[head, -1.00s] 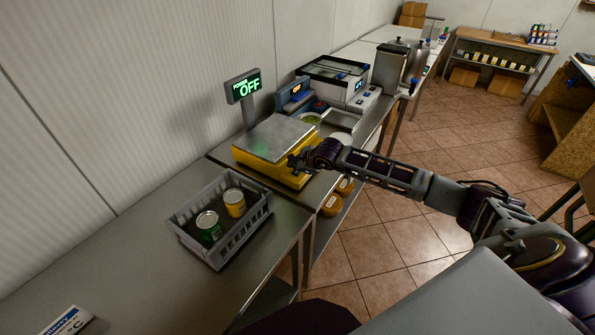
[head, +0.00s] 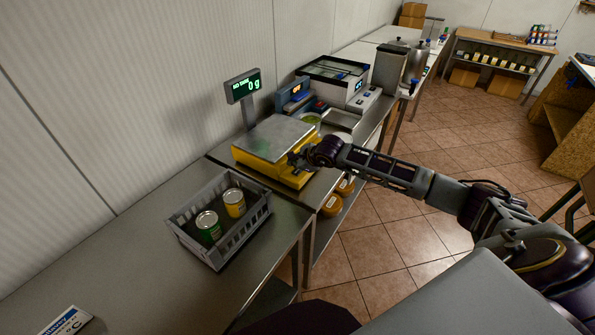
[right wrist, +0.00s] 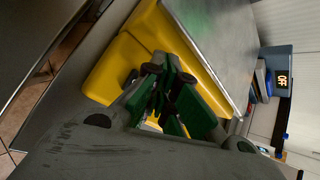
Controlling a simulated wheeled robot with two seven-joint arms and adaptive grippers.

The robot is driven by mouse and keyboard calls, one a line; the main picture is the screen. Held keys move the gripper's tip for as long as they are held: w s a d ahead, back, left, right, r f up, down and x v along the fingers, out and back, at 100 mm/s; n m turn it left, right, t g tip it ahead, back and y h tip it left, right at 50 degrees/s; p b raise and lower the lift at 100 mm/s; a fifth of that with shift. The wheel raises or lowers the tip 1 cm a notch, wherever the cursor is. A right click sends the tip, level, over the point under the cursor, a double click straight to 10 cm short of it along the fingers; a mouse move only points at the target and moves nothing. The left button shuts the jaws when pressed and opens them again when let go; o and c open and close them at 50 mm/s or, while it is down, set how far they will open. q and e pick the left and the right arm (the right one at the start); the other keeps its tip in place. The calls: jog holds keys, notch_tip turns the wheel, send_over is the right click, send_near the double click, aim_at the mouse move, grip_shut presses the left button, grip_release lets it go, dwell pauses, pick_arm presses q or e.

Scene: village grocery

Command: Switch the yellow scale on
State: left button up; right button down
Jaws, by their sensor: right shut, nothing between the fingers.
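The yellow scale (head: 264,155) stands on the steel counter, with a flat grey weighing plate (head: 276,135) on top. Its display (head: 243,86) on a post behind it is lit green and reads "0 g", with small words beside the figure. My right gripper (head: 296,160) is at the scale's front right side, shut and empty. In the right wrist view the closed fingers (right wrist: 165,88) are close against the yellow body (right wrist: 125,60). They hide that part of the scale's front, and I cannot tell whether they touch it. My left gripper is not in view.
A grey crate (head: 243,230) with a green can (head: 208,226) and a yellow can (head: 234,203) sits nearer on the counter. Other devices, including a glass-topped case (head: 333,75), stand beyond the scale. Orange-lidded jars (head: 332,205) are on a lower shelf. The near counter is mostly clear.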

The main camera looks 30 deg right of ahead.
aim_at(296, 171)
jog(key=shift+r, duration=0.1)
jog(key=shift+r+p, duration=0.6)
jog(key=shift+r, duration=2.35)
